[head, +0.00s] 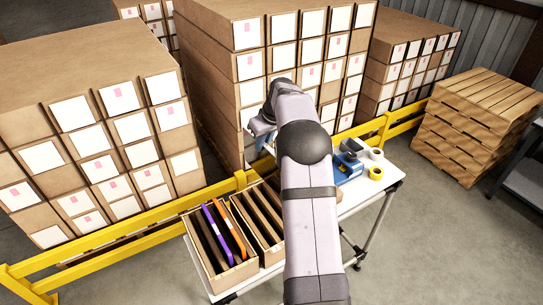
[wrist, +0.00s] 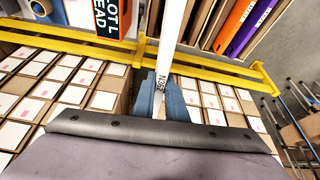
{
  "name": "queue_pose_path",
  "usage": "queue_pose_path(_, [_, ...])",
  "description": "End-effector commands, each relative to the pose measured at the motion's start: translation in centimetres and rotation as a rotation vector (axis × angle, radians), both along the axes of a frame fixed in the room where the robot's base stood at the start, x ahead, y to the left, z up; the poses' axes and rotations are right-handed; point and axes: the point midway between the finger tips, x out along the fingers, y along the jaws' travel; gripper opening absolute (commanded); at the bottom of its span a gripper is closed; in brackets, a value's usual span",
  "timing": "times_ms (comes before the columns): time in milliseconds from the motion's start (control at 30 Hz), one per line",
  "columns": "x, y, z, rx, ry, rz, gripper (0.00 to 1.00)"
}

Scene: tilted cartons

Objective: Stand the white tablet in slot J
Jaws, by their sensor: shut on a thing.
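My gripper (wrist: 164,98) is shut on the white tablet (wrist: 173,38), seen edge-on in the wrist view between the blue fingers. Small dark print shows on it near the fingertips. In the head view my arm hides most of the gripper and tablet, above the far side of the white table. Two tilted cartons stand there: a left carton (head: 211,268) holding a purple tablet (head: 217,236) and an orange tablet (head: 228,230), and a right carton (head: 243,229) with brown dividers, partly behind my arm. I cannot read any slot letter, so slot J cannot be told.
A yellow rail (head: 130,232) runs behind the table, with tall stacks of labelled cartons (head: 90,130) beyond. A blue item (head: 348,168), a yellow tape roll (head: 376,173) and white rolls lie at the table's right. Wooden pallets (head: 480,115) stand far right.

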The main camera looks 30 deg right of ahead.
Motion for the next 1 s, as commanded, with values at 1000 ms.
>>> queue_pose_path(1000, [-7.0, 8.0, -6.7, -0.001, -0.005, -0.060, 0.00])
